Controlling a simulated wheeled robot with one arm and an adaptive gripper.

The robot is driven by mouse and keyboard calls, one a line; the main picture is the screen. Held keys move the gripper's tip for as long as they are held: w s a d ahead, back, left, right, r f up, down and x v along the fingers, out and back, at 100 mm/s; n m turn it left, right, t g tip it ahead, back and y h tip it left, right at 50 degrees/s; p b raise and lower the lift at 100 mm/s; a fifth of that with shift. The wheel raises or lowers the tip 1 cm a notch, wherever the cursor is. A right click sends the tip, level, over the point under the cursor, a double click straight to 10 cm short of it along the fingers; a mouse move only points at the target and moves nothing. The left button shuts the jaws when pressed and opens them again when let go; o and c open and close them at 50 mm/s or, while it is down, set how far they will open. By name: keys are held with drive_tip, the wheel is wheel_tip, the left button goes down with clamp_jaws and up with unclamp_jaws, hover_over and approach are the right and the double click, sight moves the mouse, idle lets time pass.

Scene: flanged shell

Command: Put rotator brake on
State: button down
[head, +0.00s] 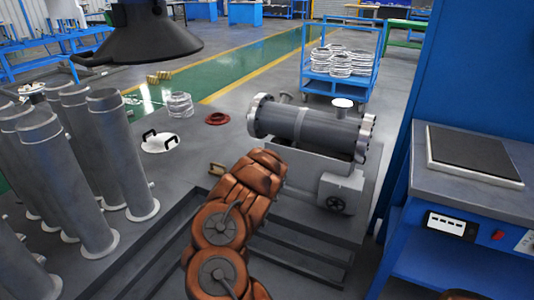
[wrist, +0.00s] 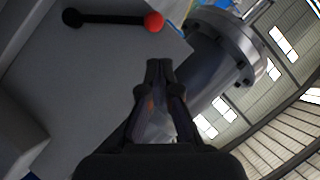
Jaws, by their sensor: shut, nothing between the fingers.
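The flanged shell (head: 318,128) is a grey cylinder with bolted end flanges, lying level on a grey stand (head: 292,163). In the wrist view, a flange of the shell (wrist: 225,45) is at the upper right. A black lever with a red ball knob (wrist: 153,21) lies across a grey panel at the upper left; it appears to be the brake lever. My gripper (wrist: 160,66) is shut and empty, its fingertips below the knob in the picture and apart from it. In the head view my arm hides the gripper, and I cannot make out the lever.
A blue workbench (head: 465,195) stands at right, and upright grey tubes (head: 65,180) stand at left. A blue cart (head: 340,72) is behind the shell. The floor (head: 225,65) behind is mostly open.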

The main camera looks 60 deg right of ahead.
drive_tip(key=shift+s+a+r+p, duration=0.25)
drive_tip(key=shift+a+r+p, duration=0.1)
drive_tip(key=shift+a+p, duration=0.35)
drive_tip(key=shift+d, duration=0.1)
idle(0.4)
